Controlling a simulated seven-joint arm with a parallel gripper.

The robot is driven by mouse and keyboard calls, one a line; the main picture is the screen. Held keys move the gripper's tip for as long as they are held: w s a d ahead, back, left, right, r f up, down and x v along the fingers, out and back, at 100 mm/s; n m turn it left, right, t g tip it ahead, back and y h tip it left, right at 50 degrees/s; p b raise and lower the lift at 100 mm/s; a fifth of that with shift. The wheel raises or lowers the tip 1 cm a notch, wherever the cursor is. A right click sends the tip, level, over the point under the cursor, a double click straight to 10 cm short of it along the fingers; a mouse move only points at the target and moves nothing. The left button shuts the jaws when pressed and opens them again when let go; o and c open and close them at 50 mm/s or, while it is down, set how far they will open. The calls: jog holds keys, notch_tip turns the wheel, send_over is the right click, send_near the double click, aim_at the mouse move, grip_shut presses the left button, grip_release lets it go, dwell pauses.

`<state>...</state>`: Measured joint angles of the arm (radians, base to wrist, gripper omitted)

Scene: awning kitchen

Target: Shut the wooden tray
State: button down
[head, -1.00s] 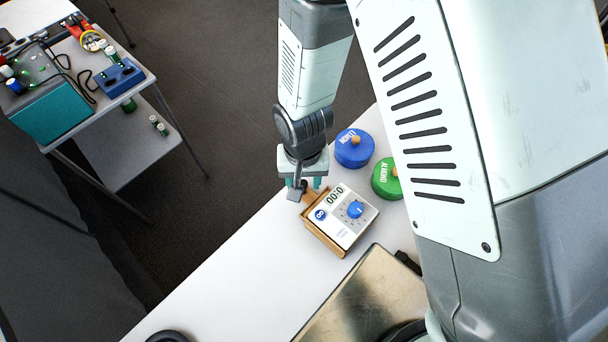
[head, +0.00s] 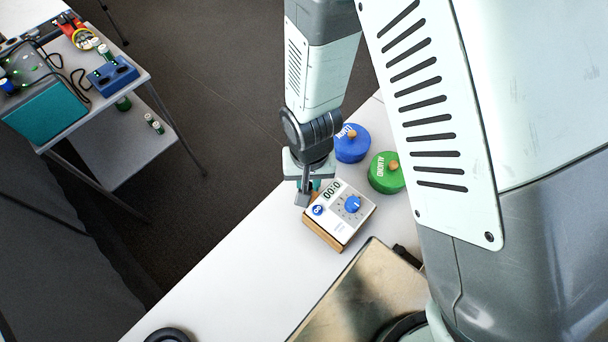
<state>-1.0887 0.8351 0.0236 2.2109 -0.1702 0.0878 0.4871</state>
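The wooden tray (head: 322,236) sits on the white counter under a white timer unit (head: 340,222) with a blue dial and a 00:0 display. Only a thin edge of its wood shows along the unit's lower-left side. My gripper (head: 309,188) is at the unit's upper-left end, close to the tray's end. My arm covers that end, so I cannot tell whether the gripper touches the tray. The fingers are mostly hidden, and their opening does not show.
A blue lidded tub (head: 351,147) and a green lidded tub (head: 386,177) stand just right of my gripper. A metal plate (head: 345,300) lies at the front. A side table (head: 125,80) with devices stands far left.

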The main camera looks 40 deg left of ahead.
jog(key=shift+d, duration=0.25)
jog(key=c, duration=1)
grip_release()
